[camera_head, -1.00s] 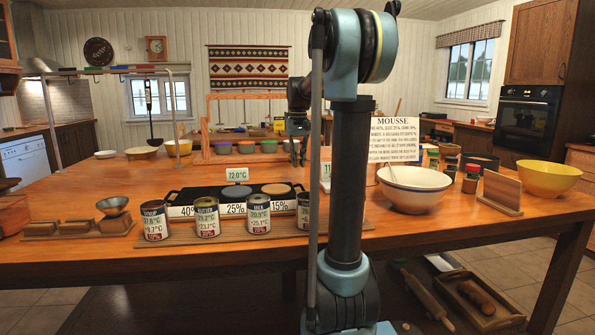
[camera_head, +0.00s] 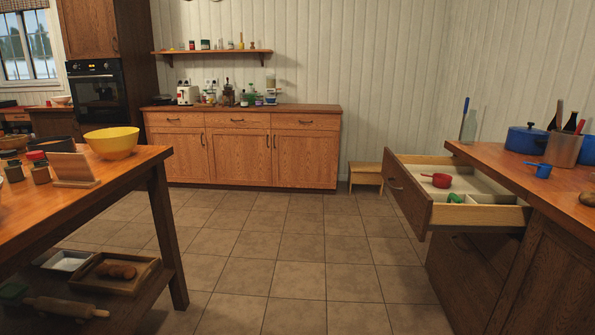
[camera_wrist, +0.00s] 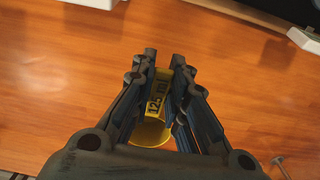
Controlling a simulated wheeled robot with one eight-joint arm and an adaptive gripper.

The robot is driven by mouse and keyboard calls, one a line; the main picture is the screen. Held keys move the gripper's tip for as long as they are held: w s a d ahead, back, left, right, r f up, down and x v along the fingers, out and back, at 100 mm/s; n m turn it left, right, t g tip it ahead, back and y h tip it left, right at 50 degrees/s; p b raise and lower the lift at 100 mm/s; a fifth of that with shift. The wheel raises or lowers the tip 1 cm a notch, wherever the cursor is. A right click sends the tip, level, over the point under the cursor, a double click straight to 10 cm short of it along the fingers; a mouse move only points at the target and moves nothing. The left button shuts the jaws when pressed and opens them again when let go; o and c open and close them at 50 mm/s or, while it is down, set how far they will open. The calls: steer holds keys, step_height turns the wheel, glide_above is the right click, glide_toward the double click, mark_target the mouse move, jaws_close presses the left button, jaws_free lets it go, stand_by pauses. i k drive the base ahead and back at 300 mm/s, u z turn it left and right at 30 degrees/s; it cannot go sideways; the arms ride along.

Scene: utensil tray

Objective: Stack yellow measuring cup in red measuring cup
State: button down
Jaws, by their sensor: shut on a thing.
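The red measuring cup (camera_head: 436,180) sits in the open drawer (camera_head: 470,214) at the right in the head view. A green item (camera_head: 454,198) lies near it in a front compartment of the drawer. The yellow measuring cup (camera_wrist: 152,132) shows only in the wrist view, with "125 ml" on its handle. My gripper (camera_wrist: 163,66) is shut on the yellow cup's handle. The cup's bowl is partly hidden below the fingers. A wooden surface lies beneath the gripper. My gripper is out of the head view.
A blue cup (camera_head: 537,169) and blue pots (camera_head: 527,139) stand on the right counter (camera_head: 560,190). The island table (camera_head: 120,160) with a yellow bowl (camera_head: 111,142) is at the left. The tiled floor between them is clear. A small stool (camera_head: 366,177) stands by the back wall.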

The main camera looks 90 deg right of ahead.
mark_target(444, 187)
steer(key=z, duration=0.15)
steer(key=k, duration=1.6)
steer(key=z, duration=3.45)
